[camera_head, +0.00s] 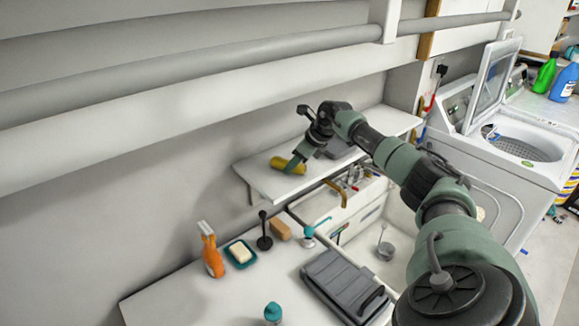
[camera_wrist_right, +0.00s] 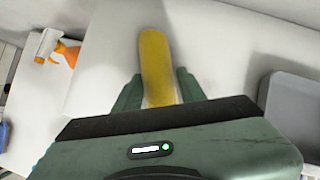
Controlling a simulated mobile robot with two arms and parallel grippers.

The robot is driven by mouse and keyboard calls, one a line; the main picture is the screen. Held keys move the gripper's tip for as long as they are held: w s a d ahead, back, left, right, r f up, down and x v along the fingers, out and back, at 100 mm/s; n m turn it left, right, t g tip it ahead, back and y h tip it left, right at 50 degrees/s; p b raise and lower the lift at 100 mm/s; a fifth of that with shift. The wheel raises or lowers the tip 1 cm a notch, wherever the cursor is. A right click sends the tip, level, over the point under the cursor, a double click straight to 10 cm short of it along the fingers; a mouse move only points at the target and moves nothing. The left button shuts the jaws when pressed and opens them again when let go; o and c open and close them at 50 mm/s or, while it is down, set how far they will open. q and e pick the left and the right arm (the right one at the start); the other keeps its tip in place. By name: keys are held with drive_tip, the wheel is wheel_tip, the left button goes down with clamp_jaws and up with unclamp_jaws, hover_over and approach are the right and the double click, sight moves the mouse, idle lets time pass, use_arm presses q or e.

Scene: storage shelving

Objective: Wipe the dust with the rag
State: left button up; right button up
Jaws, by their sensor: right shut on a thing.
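A yellow rag (camera_head: 287,164) is at my right gripper (camera_head: 293,163), above or on the white wall shelf (camera_head: 265,188). In the right wrist view the yellow rag (camera_wrist_right: 157,65) stands out between the two green fingers of my right gripper (camera_wrist_right: 160,92), which is shut on it. Whether the rag touches the shelf is hard to tell. I cannot make out any dust on the shelf. My left gripper is not in view.
A grey tray (camera_wrist_right: 293,107) lies on the shelf at the right of the wrist view. Below stand an orange spray bottle (camera_head: 211,252), a soap dish (camera_head: 240,254), a brown block (camera_head: 280,230) and a grey case (camera_head: 340,285). A white washing machine (camera_head: 500,150) with raised lid is right.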

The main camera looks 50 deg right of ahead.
sight(315, 160)
drive_tip(key=shift+s+d+b, duration=0.2)
drive_tip(key=shift+d+b, duration=0.15)
drive_tip(key=shift+d, duration=1.1)
drive_tip(key=shift+s+d+b, duration=0.15)
drive_tip(key=shift+d+b, duration=0.15)
drive_tip(key=shift+d, duration=1.15)
drive_tip(key=shift+s+d+b, duration=0.2)
drive_tip(key=shift+d+b, duration=0.65)
drive_tip(key=shift+d, duration=0.9)
drive_tip(key=shift+d, duration=0.1)
